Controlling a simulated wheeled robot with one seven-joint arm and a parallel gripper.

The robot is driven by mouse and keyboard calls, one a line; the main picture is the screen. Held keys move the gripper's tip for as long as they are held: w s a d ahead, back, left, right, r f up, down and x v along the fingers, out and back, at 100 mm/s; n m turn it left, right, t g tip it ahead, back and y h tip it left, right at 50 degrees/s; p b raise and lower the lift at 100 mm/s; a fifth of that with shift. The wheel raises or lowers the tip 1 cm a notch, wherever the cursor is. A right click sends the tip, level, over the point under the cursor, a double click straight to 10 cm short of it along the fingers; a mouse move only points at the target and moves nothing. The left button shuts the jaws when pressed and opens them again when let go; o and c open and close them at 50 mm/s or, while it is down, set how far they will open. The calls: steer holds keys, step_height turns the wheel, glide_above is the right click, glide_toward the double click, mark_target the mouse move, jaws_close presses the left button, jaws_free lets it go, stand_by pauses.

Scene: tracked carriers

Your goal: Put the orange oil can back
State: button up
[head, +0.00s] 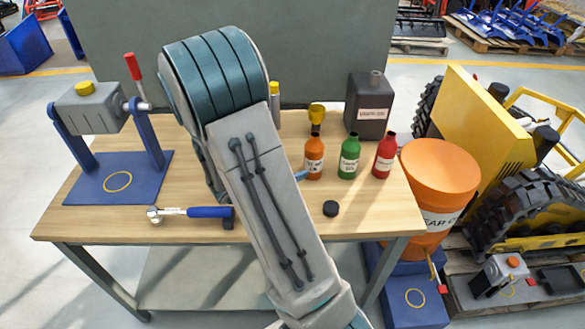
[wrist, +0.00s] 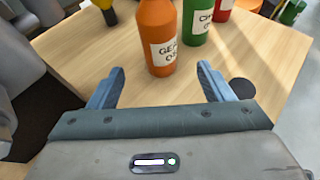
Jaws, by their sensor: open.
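The orange oil can (head: 314,157) is a bottle with a dark neck and a white label, standing upright on the wooden bench. In the wrist view the orange oil can (wrist: 158,30) stands just beyond my fingertips, centred between them, its label reading roughly "GEAR O…". My gripper (wrist: 161,68) is open and empty, its two blue fingers apart and pointing at the bottle. In the head view my arm hides most of the gripper; a blue fingertip shows beside the bottle.
Green (head: 349,156) and red (head: 384,155) bottles stand right of the orange one. A yellow funnel (head: 316,112) and grey canister (head: 370,105) stand behind. A black cap (head: 330,208) and blue-handled ratchet (head: 190,212) lie in front. A large orange drum (head: 440,165) stands beyond the right edge.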

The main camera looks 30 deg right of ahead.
steer(key=s+a+r+m+y, duration=0.6)
steer(key=s+a+m, duration=0.2)
steer(key=a+m, duration=0.1)
steer(key=s+a+r+m+y, duration=0.5)
steer(key=s+a+m, duration=0.3)
steer(key=a+m, duration=0.2)
steer(key=shift+s+r+m+y, duration=0.35)
steer(key=shift+m+y, duration=0.55)
